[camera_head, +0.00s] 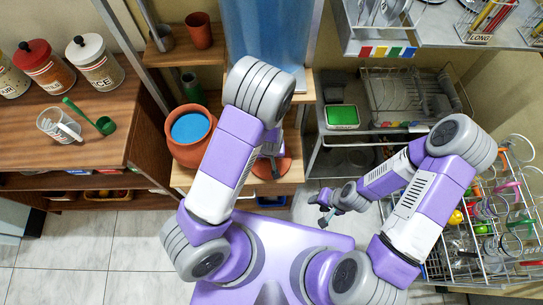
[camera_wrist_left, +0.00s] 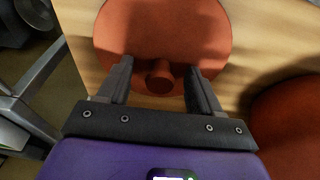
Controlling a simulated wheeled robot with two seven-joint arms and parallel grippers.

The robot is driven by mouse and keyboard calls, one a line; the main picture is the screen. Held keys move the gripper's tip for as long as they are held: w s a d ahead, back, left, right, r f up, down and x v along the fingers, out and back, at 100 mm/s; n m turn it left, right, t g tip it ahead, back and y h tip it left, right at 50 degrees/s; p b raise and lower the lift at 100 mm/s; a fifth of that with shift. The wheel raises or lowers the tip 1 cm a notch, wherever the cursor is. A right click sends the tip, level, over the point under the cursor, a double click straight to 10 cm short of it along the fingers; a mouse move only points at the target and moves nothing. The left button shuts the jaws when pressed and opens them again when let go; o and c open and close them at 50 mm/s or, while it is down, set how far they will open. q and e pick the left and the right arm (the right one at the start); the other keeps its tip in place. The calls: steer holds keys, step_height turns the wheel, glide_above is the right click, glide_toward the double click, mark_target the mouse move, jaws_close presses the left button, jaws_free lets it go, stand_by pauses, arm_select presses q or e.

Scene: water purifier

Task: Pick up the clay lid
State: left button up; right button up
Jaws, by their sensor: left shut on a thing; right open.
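The clay lid (camera_wrist_left: 163,30) is a round, orange-brown disc with a small knob (camera_wrist_left: 160,76), over the wooden surface in the left wrist view. In the head view, the lid (camera_head: 285,170) shows partly behind my left arm and hand. My left gripper (camera_wrist_left: 160,88) has its fingers on either side of the knob and is shut on it. I cannot tell whether the lid rests on the wood or is slightly raised. The clay pot (camera_head: 207,153) stands open to the left, with blue water inside. My right gripper (camera_head: 326,208) is open and empty, away from the lid.
A metal dish rack (camera_head: 400,95) and a green box (camera_head: 342,116) are to the right. A wooden counter with jars (camera_head: 45,65) is at the left. Tiled floor (camera_head: 80,245) shows at the lower left.

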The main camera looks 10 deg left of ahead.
arm_select(q)
steer(key=shift+p, duration=0.45)
steer(key=shift+w+r+p, duration=0.15)
steer(key=shift+r+p, duration=0.1)
steer(key=shift+p, duration=0.05)
jaws_close()
steer(key=shift+r, duration=0.25)
steer(key=shift+w+p+v, duration=0.15)
steer(key=shift+p+v, duration=0.6)
steer(key=shift+p, duration=0.05)
steer(key=shift+w+p+v, duration=0.15)
steer(key=shift+p+v, duration=0.6)
steer(key=shift+p, duration=0.05)
steer(key=shift+a, duration=0.15)
